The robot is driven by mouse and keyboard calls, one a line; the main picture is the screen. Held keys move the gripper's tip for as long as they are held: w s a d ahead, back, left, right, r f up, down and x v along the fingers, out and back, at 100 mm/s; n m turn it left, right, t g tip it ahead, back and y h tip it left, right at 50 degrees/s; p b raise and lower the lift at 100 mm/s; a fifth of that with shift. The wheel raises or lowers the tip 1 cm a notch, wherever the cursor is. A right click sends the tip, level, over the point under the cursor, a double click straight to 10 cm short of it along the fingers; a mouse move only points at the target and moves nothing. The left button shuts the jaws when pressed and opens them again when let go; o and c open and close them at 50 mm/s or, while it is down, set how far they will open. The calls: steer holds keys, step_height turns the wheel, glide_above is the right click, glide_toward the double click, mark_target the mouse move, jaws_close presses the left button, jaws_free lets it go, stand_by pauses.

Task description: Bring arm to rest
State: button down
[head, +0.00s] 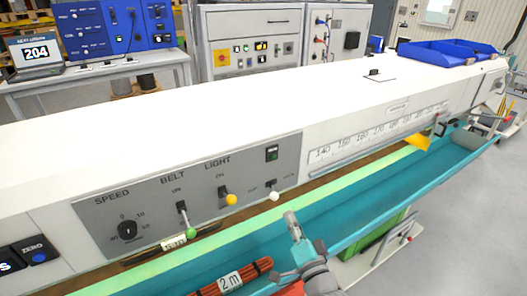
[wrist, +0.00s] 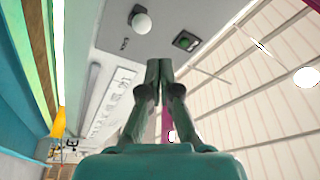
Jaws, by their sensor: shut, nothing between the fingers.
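My gripper (head: 292,222) shows in the head view at the lower middle, over the teal trough (head: 385,205) and in front of the white machine. Its fingers are together and empty. In the wrist view the fingertips (wrist: 158,68) are shut, and the machine's front shows behind them. I see no contact between the fingers and the panel.
The grey control panel (head: 150,205) carries a speed knob (head: 127,229), a green-tipped belt lever (head: 190,232), a yellow-tipped light lever (head: 231,199) and a white knob (head: 274,196). A red cable bundle (head: 207,291) labelled 2 m lies in the trough.

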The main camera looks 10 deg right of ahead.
steer(key=s+d+f+n+g+h, duration=0.1)
steer(key=s+d+f+n, duration=0.1)
steer(key=s+f, duration=0.65)
steer(key=s+d+f+n+g+h, duration=0.15)
steer(key=s+f, duration=0.25)
steer(key=s, duration=1)
steer(key=s+r+n+g, duration=0.2)
steer(key=s+n, duration=0.4)
steer(key=s, duration=1.6)
steer(key=shift+s+d+h, duration=0.15)
steer(key=shift+d+h, duration=0.3)
steer(key=shift+a+r, duration=0.1)
steer(key=shift+a, duration=0.05)
